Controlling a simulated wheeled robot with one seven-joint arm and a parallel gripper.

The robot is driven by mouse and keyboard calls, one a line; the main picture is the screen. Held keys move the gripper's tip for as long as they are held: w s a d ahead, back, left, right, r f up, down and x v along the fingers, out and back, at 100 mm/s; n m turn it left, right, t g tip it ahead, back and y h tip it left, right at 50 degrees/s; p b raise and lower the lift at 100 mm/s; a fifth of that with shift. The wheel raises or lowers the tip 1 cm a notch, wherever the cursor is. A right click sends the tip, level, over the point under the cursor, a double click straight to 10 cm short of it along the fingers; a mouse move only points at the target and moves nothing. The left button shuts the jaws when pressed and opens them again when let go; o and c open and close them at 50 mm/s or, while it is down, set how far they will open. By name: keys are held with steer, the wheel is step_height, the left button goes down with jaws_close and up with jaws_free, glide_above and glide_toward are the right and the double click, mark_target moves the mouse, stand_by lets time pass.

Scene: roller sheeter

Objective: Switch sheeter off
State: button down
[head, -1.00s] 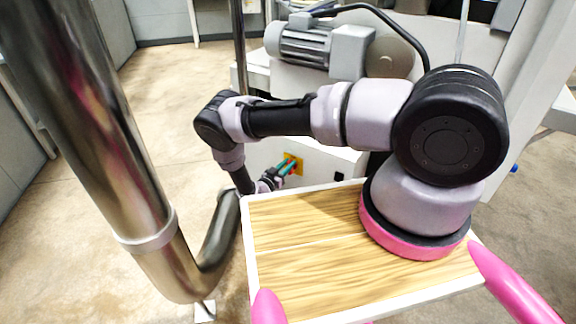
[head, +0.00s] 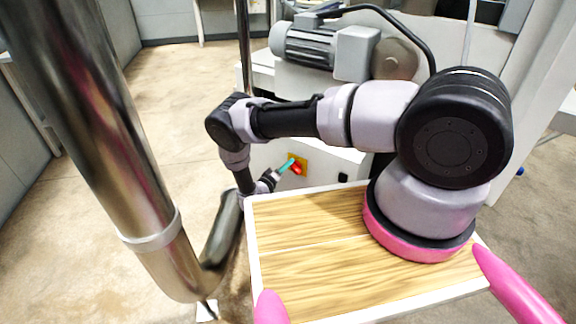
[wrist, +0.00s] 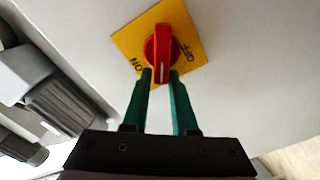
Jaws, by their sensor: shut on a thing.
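The red rotary switch knob (wrist: 162,55) sits on a yellow plate (wrist: 128,40) marked ON at its lower left and OFF at its right in the wrist view. The knob's white line points down the picture, between the two marks. My gripper (wrist: 161,74) has its green fingertips on either side of the knob's lower end and is shut on it. In the head view the knob (head: 297,169) and yellow plate (head: 303,159) are on the front of the white sheeter housing (head: 325,161). My gripper (head: 287,166) reaches it from the left, its second finger mostly hidden.
A grey motor (head: 305,44) sits on the machine above the switch. A black button or socket (head: 342,178) is right of the switch. Open floor (head: 180,110) lies to the left.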

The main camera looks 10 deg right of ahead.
steer(key=shift+s+d+f+n, duration=0.1)
steer(key=shift+f+n, duration=0.3)
steer(key=shift+n, duration=0.75)
steer(key=shift+s+f+n, duration=0.1)
steer(key=shift+f+n, duration=0.25)
steer(key=shift+n, duration=0.85)
steer(key=shift+s+d+f+n, duration=0.1)
steer(key=shift+f+n, duration=0.3)
steer(key=shift+n, duration=0.75)
steer(key=c, duration=0.8)
jaws_free()
steer(key=shift+r, duration=0.15)
steer(key=shift+w+a+r, duration=0.1)
steer(key=shift+w+a, duration=0.1)
steer(key=shift+w, duration=0.05)
steer(key=v, duration=1)
steer(key=shift+s+a, duration=0.25)
steer(key=shift+s, duration=0.05)
